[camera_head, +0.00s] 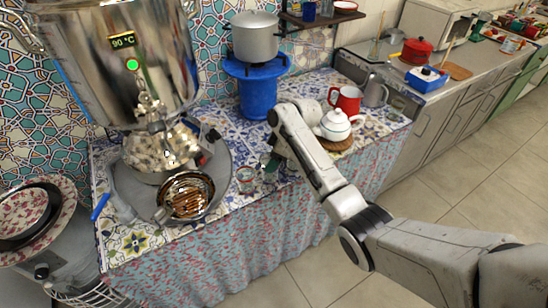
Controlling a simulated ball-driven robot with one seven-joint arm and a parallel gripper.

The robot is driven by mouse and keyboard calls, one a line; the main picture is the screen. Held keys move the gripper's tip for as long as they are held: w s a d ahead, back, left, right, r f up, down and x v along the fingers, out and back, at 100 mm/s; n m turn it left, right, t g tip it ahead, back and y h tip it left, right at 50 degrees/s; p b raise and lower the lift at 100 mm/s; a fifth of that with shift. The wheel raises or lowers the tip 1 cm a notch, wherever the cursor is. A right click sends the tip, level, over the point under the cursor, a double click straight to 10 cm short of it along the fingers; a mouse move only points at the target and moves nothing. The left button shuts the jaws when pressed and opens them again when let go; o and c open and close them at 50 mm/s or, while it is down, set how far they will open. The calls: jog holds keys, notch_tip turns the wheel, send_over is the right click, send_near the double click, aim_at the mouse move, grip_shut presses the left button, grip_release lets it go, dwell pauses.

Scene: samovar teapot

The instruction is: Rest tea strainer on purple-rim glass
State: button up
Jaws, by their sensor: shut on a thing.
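My gripper (270,163) points down and left over the front part of the tiled table, mostly hidden by my own wrist. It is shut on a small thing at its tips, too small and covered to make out. A small clear glass (247,178) with a reddish tint stands just left of the gripper tips, on the table near the tray's right edge. Its rim colour is hard to tell. I cannot make out the tea strainer clearly anywhere.
A large steel samovar (120,60) stands at left on a round grey tray (215,165), with a shiny metal bowl (187,193) in front. A white teapot (336,124), red mug (346,101) and grey jug (375,91) stand right of my wrist. A blue stand (258,93) holds a pot (255,38).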

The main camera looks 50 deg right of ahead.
dwell(0.3)
jog(key=o, duration=1.1)
jog(key=v, duration=1)
jog(key=shift+s+r, duration=0.2)
jog(key=shift+r, duration=0.1)
